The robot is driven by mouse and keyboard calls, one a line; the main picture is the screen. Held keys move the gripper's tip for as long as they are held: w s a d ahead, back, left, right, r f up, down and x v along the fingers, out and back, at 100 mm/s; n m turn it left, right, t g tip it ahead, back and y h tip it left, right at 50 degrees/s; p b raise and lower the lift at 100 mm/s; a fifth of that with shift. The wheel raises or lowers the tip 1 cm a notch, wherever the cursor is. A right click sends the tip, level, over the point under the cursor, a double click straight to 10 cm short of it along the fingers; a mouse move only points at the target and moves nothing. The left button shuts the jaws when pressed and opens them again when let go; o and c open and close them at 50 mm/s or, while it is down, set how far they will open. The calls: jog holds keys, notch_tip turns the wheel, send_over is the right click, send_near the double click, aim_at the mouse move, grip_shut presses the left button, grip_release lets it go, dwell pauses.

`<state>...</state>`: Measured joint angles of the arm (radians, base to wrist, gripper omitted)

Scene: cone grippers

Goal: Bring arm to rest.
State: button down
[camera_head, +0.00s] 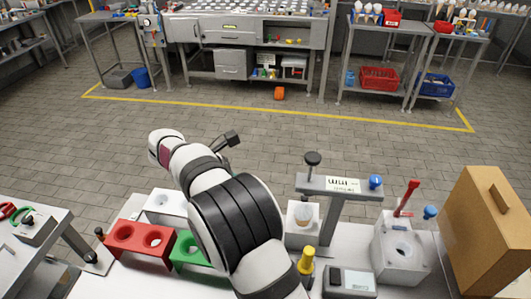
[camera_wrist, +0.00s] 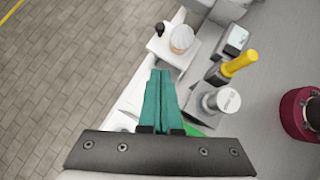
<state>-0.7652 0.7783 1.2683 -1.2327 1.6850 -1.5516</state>
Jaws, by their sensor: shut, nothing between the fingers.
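My gripper (camera_wrist: 160,75) shows in the wrist view as two teal fingers pressed together, with nothing between them. It points over the white worktop, apart from the things on it. In the head view my arm rises from the bottom middle and bends to the upper left, and its fingers cannot be made out. A red block with round holes (camera_head: 124,236) stands left of my arm. A green block (camera_head: 184,253) is partly hidden behind my arm, and a white block (camera_head: 160,202) is behind them. A white holder with a cone-like piece (camera_head: 303,219) stands right of my arm.
A grey stand with a label (camera_head: 316,184) and a grey unit with a red lever (camera_head: 400,247) stand right. A brown case (camera_head: 486,230) is far right. A yellow-handled item (camera_head: 307,262) and a small dark box (camera_head: 349,283) stand near front. Open floor lies beyond the worktop.

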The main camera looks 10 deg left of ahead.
jog(key=s+d+r+m+g+y, duration=0.2)
jog(key=s+d+r+m, duration=0.1)
jog(key=s+d+m, duration=0.45)
jog(key=s+d+r+m+g+y, duration=0.2)
jog(key=s+d+r+m, duration=0.1)
jog(key=s+d+m, duration=0.4)
jog(key=s+d+f+m+y, duration=0.1)
jog(key=s+m+y, duration=0.1)
jog(key=s+m, duration=0.5)
jog(key=s+d+f+m+y, duration=0.1)
jog(key=s+m+y, duration=0.2)
jog(key=s+m, duration=0.4)
jog(key=shift+s+d+f, duration=0.35)
jog(key=shift+s+f, duration=0.05)
jog(key=shift+s, duration=0.3)
